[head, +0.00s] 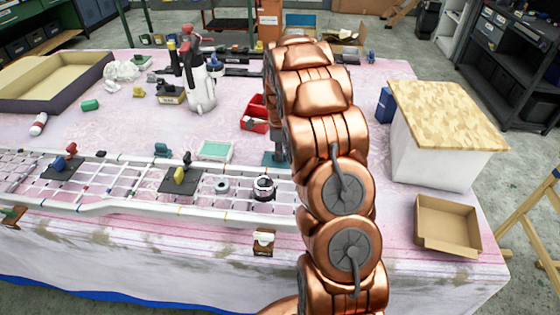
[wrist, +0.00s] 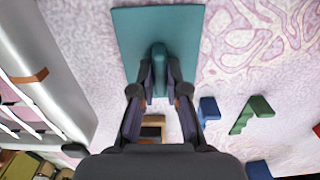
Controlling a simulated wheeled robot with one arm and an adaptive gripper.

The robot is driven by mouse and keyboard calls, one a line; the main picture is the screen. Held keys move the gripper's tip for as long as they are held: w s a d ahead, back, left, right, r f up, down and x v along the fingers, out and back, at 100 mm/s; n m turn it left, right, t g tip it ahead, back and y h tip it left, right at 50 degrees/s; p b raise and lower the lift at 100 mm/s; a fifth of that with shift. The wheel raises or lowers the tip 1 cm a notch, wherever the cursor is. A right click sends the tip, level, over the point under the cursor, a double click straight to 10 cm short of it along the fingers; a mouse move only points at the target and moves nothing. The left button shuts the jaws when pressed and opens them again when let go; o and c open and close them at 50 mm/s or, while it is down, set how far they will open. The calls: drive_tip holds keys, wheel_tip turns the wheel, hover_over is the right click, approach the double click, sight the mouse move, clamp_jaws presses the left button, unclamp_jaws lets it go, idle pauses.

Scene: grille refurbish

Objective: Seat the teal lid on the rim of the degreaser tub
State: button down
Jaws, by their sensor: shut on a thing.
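The teal lid (wrist: 180,22) is a flat rectangular plate with an upright grip in its middle. My gripper (wrist: 160,78) is shut on that grip, with one finger on each side. In the head view the lid (head: 270,158) shows as a small teal edge beside my arm, which hides most of it. A shallow white tub (head: 215,151) with pale green inside, which looks like the degreaser tub, sits open on the table to the left of the lid. The lid is apart from it. I cannot tell the lid's height above the table. The tub is not clearly seen in the wrist view.
The white grille (head: 120,190) lies along the table's front, with dark pads and small parts on it. A red bin (head: 255,113) stands behind the lid. A spray bottle (head: 200,88) stands behind the tub. A white block with a patterned top (head: 440,150) and a cardboard box (head: 447,224) are at right.

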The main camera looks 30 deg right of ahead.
drive_tip(key=shift+r, duration=0.9)
idle(0.4)
drive_tip(key=shift+r, duration=1.65)
